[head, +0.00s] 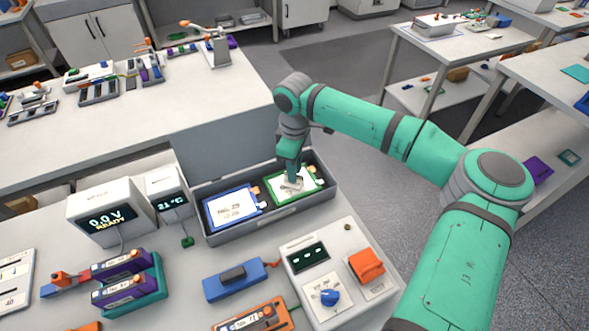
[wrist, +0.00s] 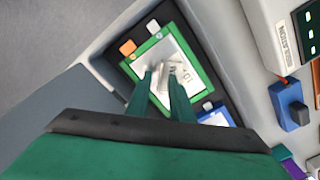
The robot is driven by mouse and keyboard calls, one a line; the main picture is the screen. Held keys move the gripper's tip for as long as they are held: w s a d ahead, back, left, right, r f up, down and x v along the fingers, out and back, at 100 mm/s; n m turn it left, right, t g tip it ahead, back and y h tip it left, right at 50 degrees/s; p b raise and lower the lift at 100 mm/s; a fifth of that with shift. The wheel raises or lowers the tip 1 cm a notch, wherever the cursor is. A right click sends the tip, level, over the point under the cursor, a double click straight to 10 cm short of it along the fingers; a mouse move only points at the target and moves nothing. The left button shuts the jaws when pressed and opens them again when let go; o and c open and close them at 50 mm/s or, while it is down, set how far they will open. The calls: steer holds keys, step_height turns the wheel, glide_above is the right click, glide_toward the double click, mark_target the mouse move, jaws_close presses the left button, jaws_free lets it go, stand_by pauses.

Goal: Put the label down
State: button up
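My gripper (head: 290,178) points down over a green-framed card (head: 306,190) in the right part of a grey tray. In the wrist view my two green fingers (wrist: 160,78) stand a little apart over this white-faced card (wrist: 190,72). A small pale piece, perhaps the label (wrist: 162,88), shows at and between the fingertips. It is too small and blurred to tell whether the fingers grip it or it lies loose on the card. A blue-framed card (head: 230,208) with printed text lies beside it, in the left part of the tray.
The grey tray (head: 250,226) has raised walls. A "0.0 V READY" meter (head: 106,212) and a "21 °C" display (head: 168,202) stand to its left. A control box (head: 330,292) with a blue knob and a blue block (head: 222,287) are in front.

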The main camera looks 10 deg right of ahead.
step_height(320, 180, up, 12)
stand_by(0.4)
steer(key=shift+w+a+f, duration=0.1)
stand_by(0.4)
